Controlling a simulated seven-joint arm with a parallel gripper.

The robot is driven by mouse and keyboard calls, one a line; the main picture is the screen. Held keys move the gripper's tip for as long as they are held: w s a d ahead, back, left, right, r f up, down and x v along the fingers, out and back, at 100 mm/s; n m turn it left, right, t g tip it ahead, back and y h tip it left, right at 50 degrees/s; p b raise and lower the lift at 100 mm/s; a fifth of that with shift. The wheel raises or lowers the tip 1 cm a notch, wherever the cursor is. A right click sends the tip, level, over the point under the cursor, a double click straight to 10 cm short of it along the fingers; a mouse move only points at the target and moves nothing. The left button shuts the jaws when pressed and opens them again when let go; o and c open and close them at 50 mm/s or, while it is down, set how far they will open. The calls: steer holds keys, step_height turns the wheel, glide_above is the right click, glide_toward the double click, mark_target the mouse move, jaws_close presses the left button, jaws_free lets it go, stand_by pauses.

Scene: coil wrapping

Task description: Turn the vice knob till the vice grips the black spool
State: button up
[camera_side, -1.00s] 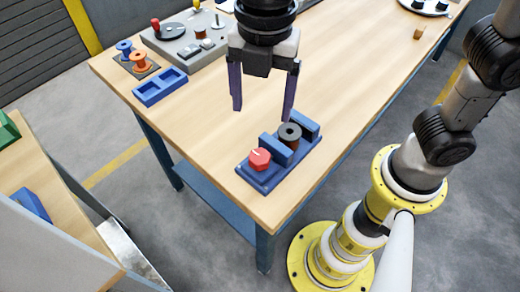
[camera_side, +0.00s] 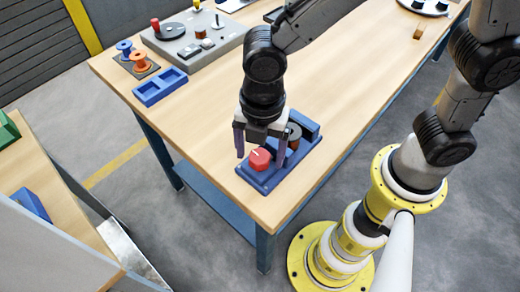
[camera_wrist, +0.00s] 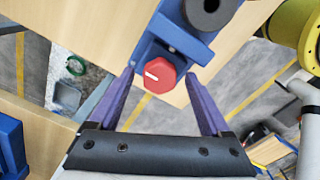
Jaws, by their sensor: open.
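The blue vice (camera_side: 262,181) stands near the front corner of the wooden table. Its red knob (camera_side: 260,159), six-sided with a white mark, sits at the near left end of the vice. My gripper (camera_side: 259,155) is open over the knob, one finger on each side. In the wrist view the knob (camera_wrist: 159,75) lies between and just beyond the open fingertips (camera_wrist: 160,76), and I cannot tell whether they touch it. The black spool (camera_side: 293,131) stands between the vice jaws, partly hidden by my gripper. Its top with a dark hole shows in the wrist view (camera_wrist: 212,10).
A blue two-compartment tray (camera_side: 160,87) and a dark mat with blue and orange spools (camera_side: 139,62) lie at the left edge. A grey panel (camera_side: 195,40) with a black disc stands behind them. The table between panel and vice is clear.

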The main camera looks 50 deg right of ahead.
steer(key=shift+f, duration=0.1)
jaws_close()
stand_by(0.4)
steer(key=shift+m, duration=0.3)
steer(key=m, duration=1.7)
steer(key=shift+a+m+h, duration=0.1)
steer(key=shift+m+h, duration=0.2)
